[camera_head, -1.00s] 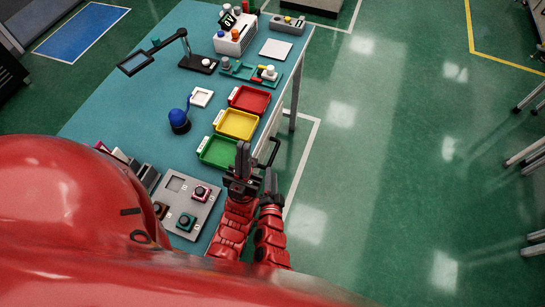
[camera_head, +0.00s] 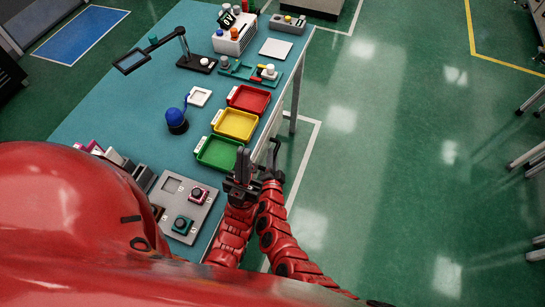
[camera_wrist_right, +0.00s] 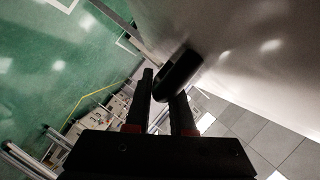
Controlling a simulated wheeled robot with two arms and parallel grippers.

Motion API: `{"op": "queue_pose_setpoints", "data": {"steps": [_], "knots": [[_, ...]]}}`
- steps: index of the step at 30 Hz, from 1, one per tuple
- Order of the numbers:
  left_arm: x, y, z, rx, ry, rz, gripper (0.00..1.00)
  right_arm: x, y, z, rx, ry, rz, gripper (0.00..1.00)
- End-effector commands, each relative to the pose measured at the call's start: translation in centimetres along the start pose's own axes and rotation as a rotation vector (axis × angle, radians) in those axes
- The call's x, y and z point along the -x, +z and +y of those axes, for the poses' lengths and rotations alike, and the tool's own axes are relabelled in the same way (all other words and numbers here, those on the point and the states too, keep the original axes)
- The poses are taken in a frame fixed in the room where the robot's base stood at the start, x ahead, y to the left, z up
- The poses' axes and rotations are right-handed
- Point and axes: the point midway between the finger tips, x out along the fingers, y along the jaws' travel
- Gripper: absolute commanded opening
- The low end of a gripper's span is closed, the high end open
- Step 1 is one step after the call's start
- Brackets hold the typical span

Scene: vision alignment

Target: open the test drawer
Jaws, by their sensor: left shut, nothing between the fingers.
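The test drawer's front is probably the pale grey panel (camera_wrist_right: 235,45) in the right wrist view. A dark handle (camera_wrist_right: 181,73) stands out from it. In the head view the dark handle (camera_head: 275,148) shows at the table's right side. My right gripper (camera_head: 270,172) is at this handle. In the right wrist view its two fingers (camera_wrist_right: 163,88) are apart, with the handle's near end at their tips. Whether they press on it cannot be told. My left gripper (camera_head: 243,160) is shut and empty, upright close left of the right one, near the table's edge.
The teal table (camera_head: 130,100) carries green (camera_head: 218,153), yellow (camera_head: 236,124) and red (camera_head: 249,99) trays near its right edge. A grey panel with buttons (camera_head: 180,205) lies close to my left arm. The floor (camera_head: 385,150) to the right is clear.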

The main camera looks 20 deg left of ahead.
Motion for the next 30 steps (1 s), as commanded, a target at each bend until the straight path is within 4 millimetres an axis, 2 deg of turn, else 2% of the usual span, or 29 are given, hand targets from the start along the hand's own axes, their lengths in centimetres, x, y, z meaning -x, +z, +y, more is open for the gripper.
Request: {"op": "queue_pose_setpoints", "data": {"steps": [1, 3, 30], "knots": [[0.0, -0.01, 0.0, 0.0, 0.0, 0.0, 0.0, 0.01, 0.01, -0.01, 0.0, 0.0, 0.0, 0.11], [0.0, 0.0, 0.0, 0.0, 0.0, 0.0, 0.0, 0.01, 0.02, 0.0, 0.0, 0.0, 0.0, 0.0], [0.0, 0.0, 0.0, 0.0, 0.0, 0.0, 0.0, 0.04, 0.09, 0.02, 0.0, 0.0, -0.002, 0.0]]}}
